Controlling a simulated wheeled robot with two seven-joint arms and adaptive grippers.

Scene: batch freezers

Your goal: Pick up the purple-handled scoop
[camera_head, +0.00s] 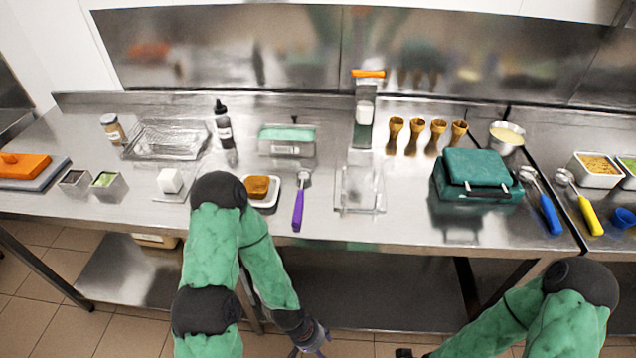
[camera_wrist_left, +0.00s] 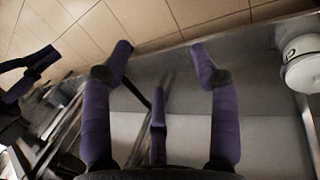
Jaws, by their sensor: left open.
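The purple-handled scoop (camera_head: 299,203) lies on the steel counter, its handle toward the front edge and its metal head pointing back, just right of a white dish. My left gripper (camera_head: 318,343) hangs low in front of the counter, below the scoop and well apart from it. In the left wrist view my left gripper (camera_wrist_left: 161,62) has its purple fingers spread, with nothing between them. The scoop does not show in that view. A dark and purple gripper part, likely of my right gripper (camera_wrist_left: 32,72), shows at the left edge there; its fingers are unclear.
The white dish (camera_head: 271,198) with a brown piece is close left of the scoop. A clear container (camera_head: 360,203) stands to its right. The counter's front edge (camera_head: 330,246) lies between my left gripper and the scoop. Blue-handled (camera_head: 550,214) and yellow-handled (camera_head: 590,215) scoops lie far right.

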